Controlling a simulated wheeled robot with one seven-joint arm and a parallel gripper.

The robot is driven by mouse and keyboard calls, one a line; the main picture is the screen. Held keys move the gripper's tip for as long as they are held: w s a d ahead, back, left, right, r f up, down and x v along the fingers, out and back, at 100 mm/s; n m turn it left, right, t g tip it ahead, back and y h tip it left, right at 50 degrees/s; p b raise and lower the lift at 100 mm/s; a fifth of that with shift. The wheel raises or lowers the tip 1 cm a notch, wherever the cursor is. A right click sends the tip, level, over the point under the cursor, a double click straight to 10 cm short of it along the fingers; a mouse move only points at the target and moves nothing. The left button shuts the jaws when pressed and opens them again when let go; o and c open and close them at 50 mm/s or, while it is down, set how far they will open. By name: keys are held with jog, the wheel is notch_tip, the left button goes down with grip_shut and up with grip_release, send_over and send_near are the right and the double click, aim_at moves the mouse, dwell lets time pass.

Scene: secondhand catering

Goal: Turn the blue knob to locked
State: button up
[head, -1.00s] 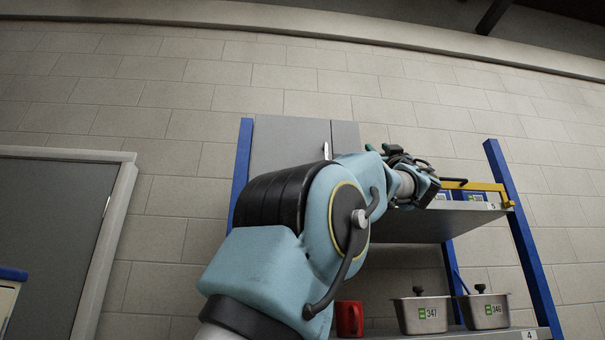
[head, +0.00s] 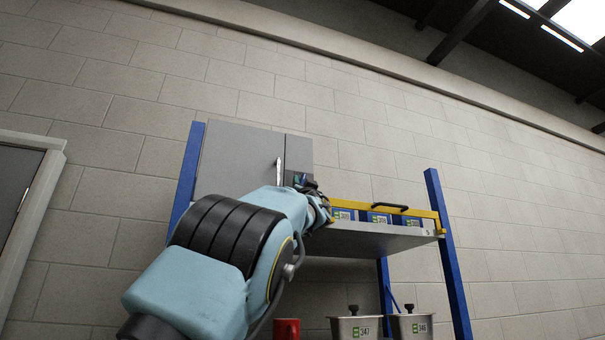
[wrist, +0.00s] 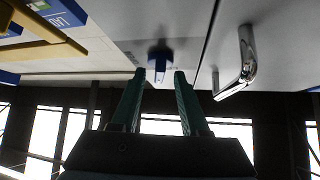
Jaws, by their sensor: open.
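The blue knob (wrist: 160,62) sits on the pale grey face of a cabinet in the wrist view, with its narrow grip pointing toward my gripper. My gripper (wrist: 158,77) is open, with its two dark green fingers one on each side of the knob's line. The fingertips are close to the knob; I cannot tell whether they touch it. In the head view my gripper (head: 312,188) is at the lower right part of the grey cabinet (head: 235,155), and the knob is hidden there behind my gripper and arm.
A metal door handle (wrist: 240,65) stands out right of the knob in the wrist view. A yellow rail (head: 385,207) fronts blue bins (head: 378,217) on the shelf (head: 365,238) right of my gripper. Lidded metal pots (head: 355,327) and a red mug (head: 286,329) stand below.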

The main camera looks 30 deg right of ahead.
jog(key=shift+w+d+r+p, duration=0.2)
jog(key=shift+w+r+p, duration=0.1)
jog(key=shift+w+r, duration=0.15)
grip_shut()
